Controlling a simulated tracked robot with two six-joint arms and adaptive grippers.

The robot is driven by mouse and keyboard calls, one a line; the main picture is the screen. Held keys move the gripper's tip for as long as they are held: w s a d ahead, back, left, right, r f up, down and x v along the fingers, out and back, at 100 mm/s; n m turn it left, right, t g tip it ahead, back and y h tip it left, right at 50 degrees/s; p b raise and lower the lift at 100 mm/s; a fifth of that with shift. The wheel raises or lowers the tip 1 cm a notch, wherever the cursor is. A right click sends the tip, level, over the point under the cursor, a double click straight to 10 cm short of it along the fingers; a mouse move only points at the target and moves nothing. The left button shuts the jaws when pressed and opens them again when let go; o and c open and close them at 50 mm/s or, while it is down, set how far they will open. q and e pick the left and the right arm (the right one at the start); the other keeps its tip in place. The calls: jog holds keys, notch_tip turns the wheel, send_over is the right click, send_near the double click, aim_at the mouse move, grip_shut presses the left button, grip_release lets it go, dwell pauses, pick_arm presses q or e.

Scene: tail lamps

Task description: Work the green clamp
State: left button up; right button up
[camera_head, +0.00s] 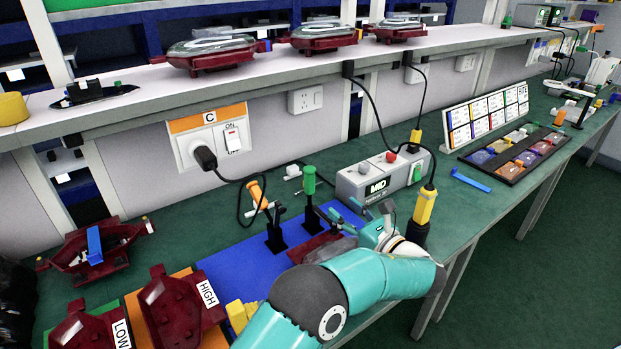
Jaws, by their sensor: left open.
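The green clamp has an upright green handle (309,180) above a black base (311,222), standing at the back of the blue mat. My left gripper (343,213) is open, its teal fingers just right of the clamp and low over the mat. In the picture a gap shows between the fingers and the green handle; nothing is seen between the fingers. My arm hides part of the mat and the dark red lamp part (312,246) beside the clamp.
A clamp with a tilted orange handle (257,194) stands left of the green one. A grey control box (375,182) is behind my gripper, and a yellow cabled tool (424,206) stands to its right. Red housings lie on the HIGH (188,312) and LOW (92,331) places.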

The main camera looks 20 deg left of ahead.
aim_at(313, 183)
pick_arm(q)
jog(key=p+x, duration=0.2)
jog(key=x, duration=1.2)
jog(key=shift+w+a, duration=0.2)
jog(key=shift+w, duration=0.2)
grip_shut()
